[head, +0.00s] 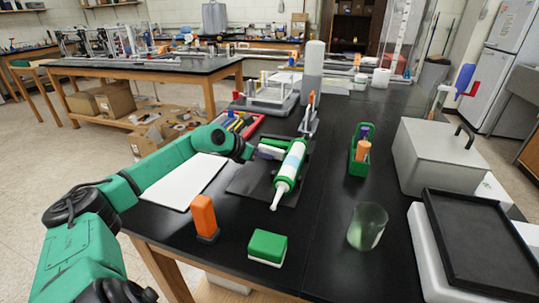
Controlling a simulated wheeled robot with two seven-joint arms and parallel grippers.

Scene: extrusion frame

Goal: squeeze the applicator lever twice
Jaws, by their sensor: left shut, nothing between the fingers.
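The applicator (291,166) is a green and white tube with a pale tapered nozzle pointing toward me. It lies on a dark mat (246,181) in the middle of the black table. My left arm reaches in from the left, and my left gripper (268,151) is at the left side of the applicator's rear half. The gripper is shut with nothing held. Whether it touches the applicator is too small to tell. The lever cannot be made out clearly near the gripper. My right gripper is out of view.
A white sheet (185,181) lies under my left arm. An orange block (204,217), a green and white block (267,247) and a clear green cup (367,227) stand in front. A green holder (359,155) and a grey metal box (444,157) are on the right.

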